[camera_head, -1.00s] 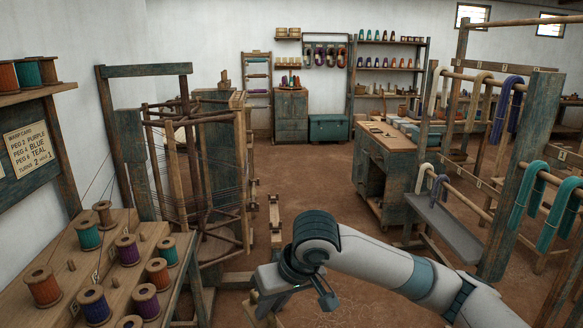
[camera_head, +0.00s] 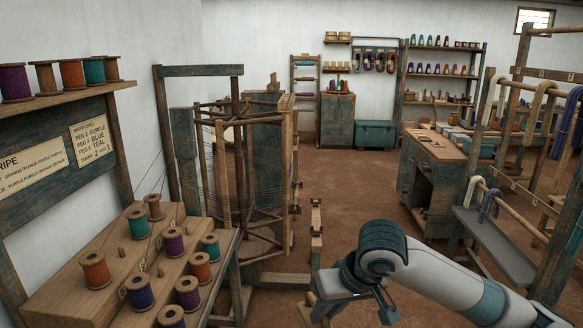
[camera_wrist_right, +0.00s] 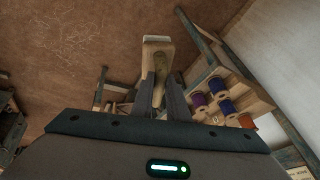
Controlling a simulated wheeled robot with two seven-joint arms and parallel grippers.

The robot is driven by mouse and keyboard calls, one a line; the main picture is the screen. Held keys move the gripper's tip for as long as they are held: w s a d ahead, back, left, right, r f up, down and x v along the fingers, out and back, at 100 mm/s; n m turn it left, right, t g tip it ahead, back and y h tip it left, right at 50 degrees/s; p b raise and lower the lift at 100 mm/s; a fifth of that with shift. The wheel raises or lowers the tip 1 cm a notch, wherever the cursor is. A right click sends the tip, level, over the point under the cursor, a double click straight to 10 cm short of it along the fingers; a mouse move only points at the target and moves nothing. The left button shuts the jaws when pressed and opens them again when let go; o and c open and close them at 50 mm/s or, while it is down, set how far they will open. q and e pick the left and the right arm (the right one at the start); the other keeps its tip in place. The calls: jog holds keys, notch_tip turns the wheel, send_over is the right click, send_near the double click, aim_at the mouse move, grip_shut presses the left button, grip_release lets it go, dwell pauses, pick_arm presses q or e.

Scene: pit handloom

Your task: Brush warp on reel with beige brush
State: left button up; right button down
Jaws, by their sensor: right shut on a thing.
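The warp reel (camera_head: 222,180) stands left of centre in the head view, an upright wooden frame with crossed arms and dark warp threads strung around it. My right gripper (camera_head: 352,300) is at the bottom, right of and nearer than the reel, clearly apart from it. In the right wrist view my right gripper (camera_wrist_right: 161,88) is shut on a pale wooden piece, which looks like the beige brush (camera_wrist_right: 156,46). The bristles cannot be made out. My left gripper is not in view.
A sloped peg board (camera_head: 75,288) with several coloured spools stands at the lower left, close to the reel. A workbench (camera_head: 440,148) and a grey bench (camera_head: 490,245) stand on the right. Bare floor (camera_head: 355,195) lies between.

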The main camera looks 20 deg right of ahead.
jog(key=shift+f, duration=0.15)
jog(key=shift+a+f, duration=0.1)
jog(key=shift+f, duration=0.15)
jog(key=s+f, duration=0.3)
jog(key=f, duration=0.9)
jog(key=shift+s+f, duration=0.3)
jog(key=shift+f, duration=0.1)
